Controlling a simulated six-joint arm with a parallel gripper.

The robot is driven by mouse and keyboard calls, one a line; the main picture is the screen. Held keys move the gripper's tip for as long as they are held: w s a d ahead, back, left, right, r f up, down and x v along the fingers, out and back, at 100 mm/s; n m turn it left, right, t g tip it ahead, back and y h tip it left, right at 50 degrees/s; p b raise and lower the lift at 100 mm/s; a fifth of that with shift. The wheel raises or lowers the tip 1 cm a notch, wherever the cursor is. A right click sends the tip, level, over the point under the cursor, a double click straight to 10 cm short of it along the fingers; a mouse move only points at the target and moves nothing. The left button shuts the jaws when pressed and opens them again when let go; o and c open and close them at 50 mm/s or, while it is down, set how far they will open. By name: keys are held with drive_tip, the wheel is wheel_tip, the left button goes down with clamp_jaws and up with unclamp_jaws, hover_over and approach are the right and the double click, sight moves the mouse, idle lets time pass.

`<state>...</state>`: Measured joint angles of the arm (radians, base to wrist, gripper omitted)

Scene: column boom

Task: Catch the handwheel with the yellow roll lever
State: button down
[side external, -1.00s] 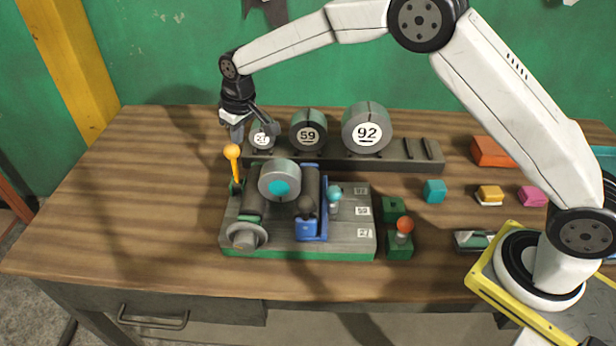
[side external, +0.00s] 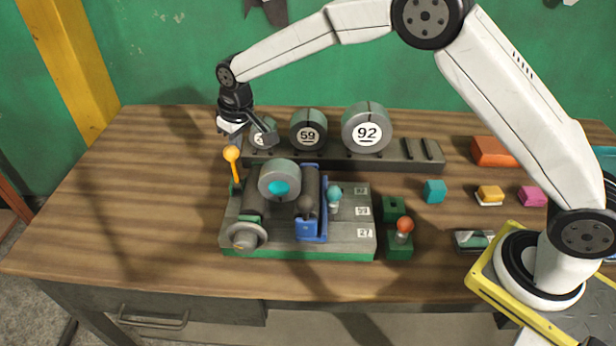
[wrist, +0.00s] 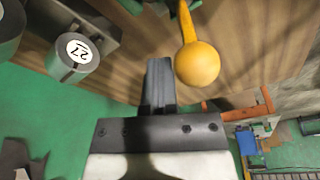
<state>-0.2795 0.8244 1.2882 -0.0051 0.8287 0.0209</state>
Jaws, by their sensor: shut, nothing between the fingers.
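The yellow roll lever (side external: 234,168), with a round ball on top, stands nearly upright at the back left corner of the grey-and-green fixture. Its ball (wrist: 198,63) also shows large in the wrist view. A grey wheel with a teal centre (side external: 279,181) sits by the dark rollers; a smaller grey flanged wheel (side external: 243,236) is at the front left. I cannot tell for certain which is the handwheel. My gripper (side external: 236,142) is shut and empty, just above and behind the lever ball. In the wrist view its fingers (wrist: 159,82) are left of the ball, apart from it.
Behind the fixture, a dark rack (side external: 405,155) holds grey drums marked 27, 59 and 92 (side external: 367,128). A blue slide (side external: 312,229) and an orange-knobbed lever (side external: 404,226) are to the right. Coloured blocks lie further right. The table's left side is clear.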

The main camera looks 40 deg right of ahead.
sight(231, 154)
drive_tip(key=shift+s+a+f, duration=0.1)
drive_tip(key=shift+s+a, duration=0.6)
drive_tip(key=shift+s+a+f, duration=0.2)
drive_tip(key=shift+s+a, duration=0.25)
drive_tip(key=shift+a, duration=0.05)
drive_tip(key=shift+s+a, duration=0.4)
drive_tip(key=shift+s, duration=0.05)
idle(0.4)
drive_tip(key=shift+w+d+r, duration=0.25)
drive_tip(key=shift+r, duration=0.9)
drive_tip(key=shift+w+d+r, duration=0.25)
drive_tip(key=shift+r, duration=0.9)
drive_tip(key=shift+w+d+r, duration=0.25)
drive_tip(key=shift+r, duration=0.9)
